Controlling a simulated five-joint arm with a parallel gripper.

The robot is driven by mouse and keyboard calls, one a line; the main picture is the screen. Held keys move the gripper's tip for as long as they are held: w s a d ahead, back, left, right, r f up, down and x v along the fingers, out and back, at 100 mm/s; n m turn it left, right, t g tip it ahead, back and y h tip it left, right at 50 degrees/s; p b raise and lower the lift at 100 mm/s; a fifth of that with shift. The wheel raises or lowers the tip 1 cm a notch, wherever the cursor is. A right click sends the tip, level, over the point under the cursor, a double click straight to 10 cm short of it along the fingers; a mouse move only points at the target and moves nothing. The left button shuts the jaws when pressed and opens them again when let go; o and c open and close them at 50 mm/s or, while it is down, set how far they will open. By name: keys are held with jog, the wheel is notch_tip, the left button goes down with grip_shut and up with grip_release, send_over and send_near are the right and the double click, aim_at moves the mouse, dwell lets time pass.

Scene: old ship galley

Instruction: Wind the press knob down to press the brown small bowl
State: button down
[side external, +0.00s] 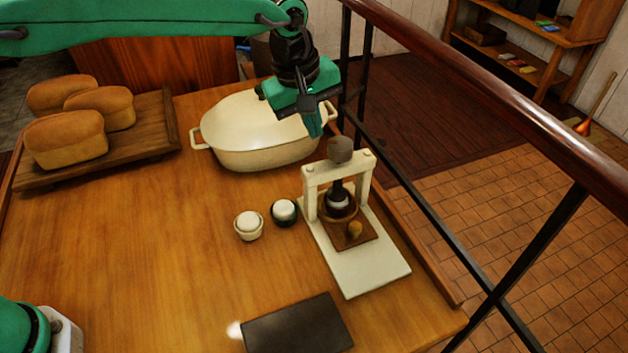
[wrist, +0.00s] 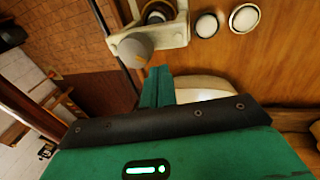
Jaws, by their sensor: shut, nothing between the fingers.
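The press is a cream frame (side external: 311,180) on a cream base board, at the right of the table. Its grey-brown knob (side external: 340,149) sits on top; the knob also shows in the wrist view (wrist: 131,49). Below the crossbar, a dark plunger with a pale band stands over a brown small bowl (side external: 338,212), which is partly hidden by it. I cannot tell whether they touch. The bowl sits on a brown board (side external: 354,239) with a small yellowish knob. My green gripper (side external: 315,131) is shut and empty, above and behind the knob and apart from it; its fingers show in the wrist view (wrist: 158,80).
A dark slab (side external: 297,325) lies in front. Loaves on a wooden board (side external: 150,150) are at back left. A railing (side external: 470,90) runs along the right.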

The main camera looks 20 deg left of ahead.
aim_at(340, 153)
jog(key=shift+w+v, duration=0.15)
jog(key=shift+v, duration=0.7)
jog(key=shift+w+v, duration=0.2)
jog(key=shift+v, duration=0.6)
jog(key=shift+d+r, duration=0.1)
jog(key=shift+d, duration=0.15)
jog(key=d+m, duration=0.1)
jog(key=m, duration=0.3)
jog(key=s+d+m, duration=0.1)
jog(key=m, duration=0.3)
jog(key=s+d+r+m, duration=0.1)
jog(key=d+m, duration=0.1)
jog(key=m, duration=0.2)
jog(key=shift+s, duration=0.15)
jog(key=shift+f, duration=0.25)
jog(key=s+x, duration=0.1)
jog(key=x, duration=0.5)
jog(key=shift+a+f, duration=0.4)
jog(key=shift+s, duration=0.15)
jog(key=shift+w, duration=0.35)
